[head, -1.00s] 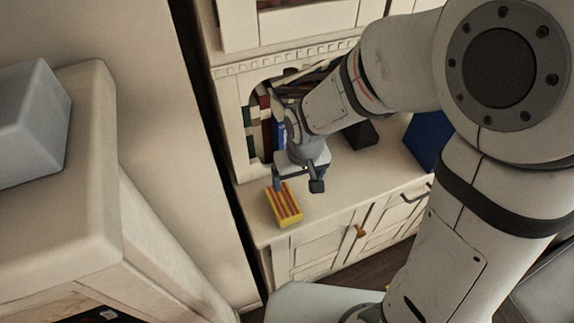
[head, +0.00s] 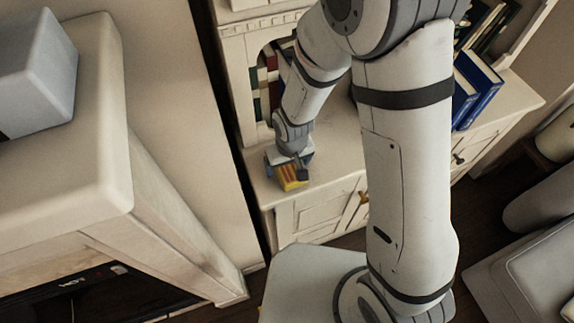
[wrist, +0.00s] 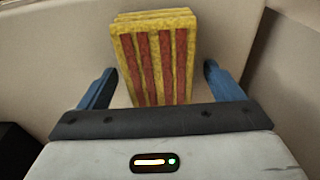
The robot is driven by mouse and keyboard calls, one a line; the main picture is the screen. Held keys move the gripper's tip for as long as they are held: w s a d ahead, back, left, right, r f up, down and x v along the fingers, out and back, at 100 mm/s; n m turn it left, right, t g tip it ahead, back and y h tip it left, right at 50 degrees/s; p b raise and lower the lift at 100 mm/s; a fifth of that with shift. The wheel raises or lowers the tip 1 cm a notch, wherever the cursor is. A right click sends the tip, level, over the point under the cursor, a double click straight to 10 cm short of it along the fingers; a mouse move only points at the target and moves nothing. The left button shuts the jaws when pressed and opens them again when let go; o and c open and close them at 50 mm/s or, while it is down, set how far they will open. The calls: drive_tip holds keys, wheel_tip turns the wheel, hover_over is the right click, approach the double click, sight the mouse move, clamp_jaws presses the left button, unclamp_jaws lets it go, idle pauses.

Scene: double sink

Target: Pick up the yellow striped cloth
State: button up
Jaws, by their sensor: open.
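The yellow cloth with red stripes (head: 292,184) is a folded block on the cabinet top, near its front left corner. My gripper (head: 288,173) is directly over it and hides part of it in the head view. In the wrist view the cloth (wrist: 155,60) lies ahead of the gripper body, between the lines of the two blue fingers. My gripper (wrist: 160,85) is open there, with a gap visible on both sides of the cloth. Neither finger is seen touching it.
The cream cabinet top (head: 335,160) has bare room right of the cloth. Books stand in the arched niche (head: 268,75) behind. Blue binders (head: 476,85) stand further right. A grey box (head: 35,75) sits on a separate cream unit at left.

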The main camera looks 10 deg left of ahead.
drive_tip(key=shift+f, duration=0.15)
drive_tip(key=shift+c, duration=0.5)
drive_tip(key=c, duration=1)
drive_tip(key=shift+r, duration=5.05)
